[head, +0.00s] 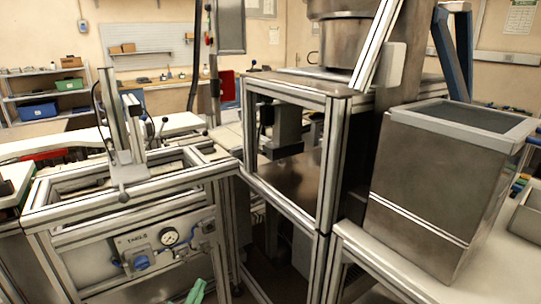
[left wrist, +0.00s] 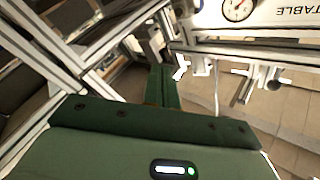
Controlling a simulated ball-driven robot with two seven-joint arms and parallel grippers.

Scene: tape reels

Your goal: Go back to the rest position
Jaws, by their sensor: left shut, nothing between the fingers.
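My left gripper (head: 197,290) shows as a small green shape at the bottom edge of the head view, in front of the framed machine with the gauge. In the left wrist view its green fingers (left wrist: 164,85) are together, with nothing between them. It is apart from the metal frame bars in the head view. My right gripper is in neither view. No tape reel can be made out in these frames.
A metal-framed station (head: 130,215) with a pressure gauge (head: 169,236) stands at left. An open-fronted frame cabinet (head: 290,185) is in the middle. A tall metal bin (head: 430,190) stands on a white table (head: 400,262) at right. Bare floor (left wrist: 292,150) shows in the left wrist view.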

